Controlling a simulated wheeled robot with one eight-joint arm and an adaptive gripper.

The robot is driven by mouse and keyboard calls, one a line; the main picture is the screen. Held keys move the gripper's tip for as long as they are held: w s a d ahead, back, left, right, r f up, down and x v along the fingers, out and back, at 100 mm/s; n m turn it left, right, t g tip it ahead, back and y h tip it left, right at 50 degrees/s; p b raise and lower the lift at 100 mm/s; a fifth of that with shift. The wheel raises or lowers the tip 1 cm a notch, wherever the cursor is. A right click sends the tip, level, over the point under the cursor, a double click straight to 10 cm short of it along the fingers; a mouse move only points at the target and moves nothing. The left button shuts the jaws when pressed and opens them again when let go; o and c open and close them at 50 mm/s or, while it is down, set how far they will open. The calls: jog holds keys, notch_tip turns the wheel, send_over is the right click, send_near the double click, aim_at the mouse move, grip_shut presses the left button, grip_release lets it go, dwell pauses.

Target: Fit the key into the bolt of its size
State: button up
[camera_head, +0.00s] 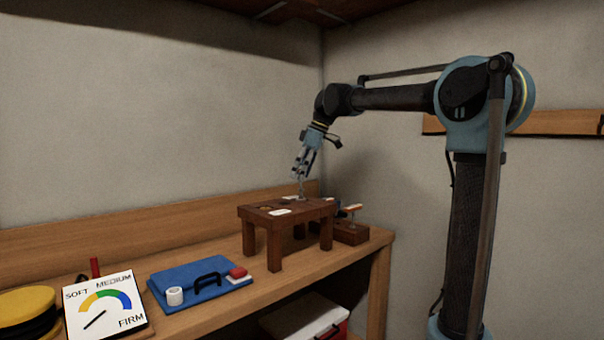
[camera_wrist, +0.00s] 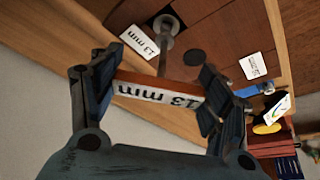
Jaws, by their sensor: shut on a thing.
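My gripper (camera_wrist: 155,92) is shut on the handle of a key (camera_wrist: 158,94), whose white label reads "13 mm". The key's thin metal shaft points away from the handle to a grey round bolt (camera_wrist: 167,24) in the wooden stand. A white "13 mm" label (camera_wrist: 139,41) lies beside that bolt. I cannot tell whether the key's tip is seated in the bolt or only above it. In the head view my gripper (camera_head: 304,166) is over the wooden stand (camera_head: 258,218), with the shaft pointing down to its top near the back.
A dark round spot (camera_wrist: 195,58) and another white label (camera_wrist: 253,66) are on the stand. A wooden block with an orange-handled item (camera_head: 351,208) stands right of the stand. A blue clipboard-like case (camera_head: 190,275), a white roll (camera_head: 174,296) and a SOFT-MEDIUM-FIRM dial card (camera_head: 105,310) are at left.

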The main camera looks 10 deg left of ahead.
jog(key=shift+f, duration=0.65)
jog(key=o, duration=1.2)
jog(key=shift+c, duration=0.2)
jog(key=shift+r, duration=0.1)
jog(key=v, duration=1.1)
jog(key=shift+d+r, duration=0.2)
jog(key=shift+r, duration=0.15)
jog(key=s+d+f+m+t+h, duration=0.1)
jog(key=s+d+f+m, duration=0.35)
jog(key=d+f, duration=0.55)
jog(key=s+d+f+m+h, duration=0.1)
jog(key=s+d+f+m, duration=0.3)
jog(key=s+d+f, duration=0.3)
jog(key=s+d+f+m+h, duration=0.1)
jog(key=s+d+f+m, duration=0.3)
jog(key=f, duration=1.3)
jog(key=s+d+f+m+t+h, duration=0.1)
jog(key=s+d+f+m, duration=0.4)
jog(key=s+d+f, duration=0.6)
jog(key=s+f, duration=0.1)
jog(key=s, duration=0.2)
jog(key=shift+h, duration=0.3)
